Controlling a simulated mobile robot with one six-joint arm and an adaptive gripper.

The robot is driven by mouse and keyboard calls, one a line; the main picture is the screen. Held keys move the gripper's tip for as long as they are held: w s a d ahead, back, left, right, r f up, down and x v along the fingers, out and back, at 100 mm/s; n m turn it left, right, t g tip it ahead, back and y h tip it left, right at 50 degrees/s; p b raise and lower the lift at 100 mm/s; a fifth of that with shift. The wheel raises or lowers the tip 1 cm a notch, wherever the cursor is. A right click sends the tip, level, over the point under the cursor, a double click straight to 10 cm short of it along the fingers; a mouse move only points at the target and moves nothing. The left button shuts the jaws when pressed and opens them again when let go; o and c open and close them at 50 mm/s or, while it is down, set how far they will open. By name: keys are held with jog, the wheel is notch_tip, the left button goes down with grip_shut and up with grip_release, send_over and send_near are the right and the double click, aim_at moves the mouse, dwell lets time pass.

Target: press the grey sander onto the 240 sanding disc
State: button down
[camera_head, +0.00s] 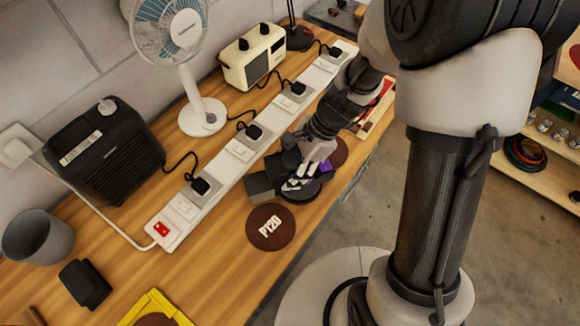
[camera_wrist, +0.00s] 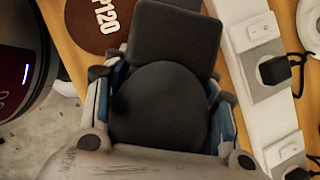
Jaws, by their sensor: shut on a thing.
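My gripper (camera_head: 308,176) is shut on the dark grey sander (camera_head: 262,186), low over the bench. In the wrist view, the sander's round body (camera_wrist: 160,108) sits between my fingers, with its boxy end (camera_wrist: 175,36) pointing away. No 240 mark is visible. I cannot tell whether the sander touches a disc below it.
A long white power strip (camera_head: 240,148) with several black plugs runs behind the sander. A fan (camera_head: 200,116), a cream radio (camera_head: 252,57) and a black speaker-like box (camera_head: 103,153) stand at the back. A grey cup (camera_head: 38,238) is at left. The bench's front edge is close.

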aim_at(290, 156)
jog(key=shift+r, duration=0.25)
jog(key=shift+r+p, duration=2.75)
jog(key=shift+r, duration=0.1)
